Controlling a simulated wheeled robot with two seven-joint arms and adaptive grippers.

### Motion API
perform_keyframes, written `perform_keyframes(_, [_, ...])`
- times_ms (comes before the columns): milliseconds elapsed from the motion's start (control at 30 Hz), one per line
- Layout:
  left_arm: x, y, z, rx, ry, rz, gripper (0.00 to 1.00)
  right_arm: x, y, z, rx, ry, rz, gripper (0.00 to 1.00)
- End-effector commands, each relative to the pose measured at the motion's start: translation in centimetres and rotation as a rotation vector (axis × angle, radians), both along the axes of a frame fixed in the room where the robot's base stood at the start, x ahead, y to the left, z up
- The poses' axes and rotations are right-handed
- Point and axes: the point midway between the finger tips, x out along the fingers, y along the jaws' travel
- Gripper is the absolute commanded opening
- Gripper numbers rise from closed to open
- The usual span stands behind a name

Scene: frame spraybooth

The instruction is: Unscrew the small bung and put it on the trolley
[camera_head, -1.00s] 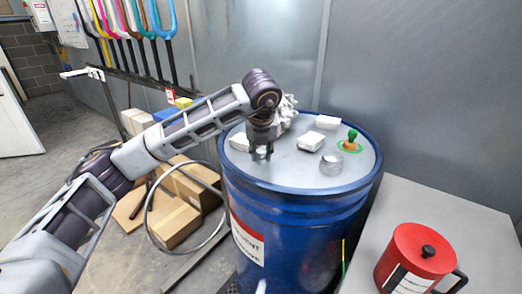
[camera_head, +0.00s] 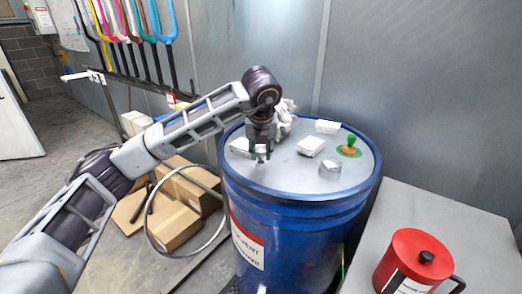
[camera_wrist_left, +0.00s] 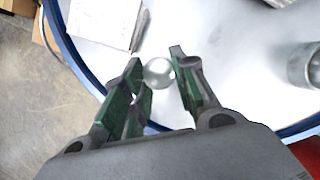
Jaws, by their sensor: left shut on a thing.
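The blue drum (camera_head: 300,190) stands in the middle with a pale grey top. My left gripper (camera_head: 261,155) points down over the left front part of this top. In the left wrist view its green-padded fingers (camera_wrist_left: 157,85) are shut on a small shiny round piece, which looks like the small bung (camera_wrist_left: 158,72). The fingers hide part of it, and I cannot tell whether it is still seated in the lid. A grey flat top (camera_head: 440,205) at the right looks like the trolley. My right gripper is not in view.
White blocks (camera_head: 310,146), a silver cap (camera_head: 330,168), a green-knobbed piece (camera_head: 351,144) and a crumpled grey rag (camera_head: 284,118) are on the drum top. A red can (camera_head: 412,262) stands on the grey top. Cardboard boxes (camera_head: 175,228) lie left of the drum.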

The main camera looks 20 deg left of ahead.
Motion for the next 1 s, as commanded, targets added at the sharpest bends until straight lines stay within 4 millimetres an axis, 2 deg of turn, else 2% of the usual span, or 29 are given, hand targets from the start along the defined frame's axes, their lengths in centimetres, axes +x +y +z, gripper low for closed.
perform_keyframes(1000, [0.0, 0.0, 2.0, 0.001, 0.0, 0.0, 0.09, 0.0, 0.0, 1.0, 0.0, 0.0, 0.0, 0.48])
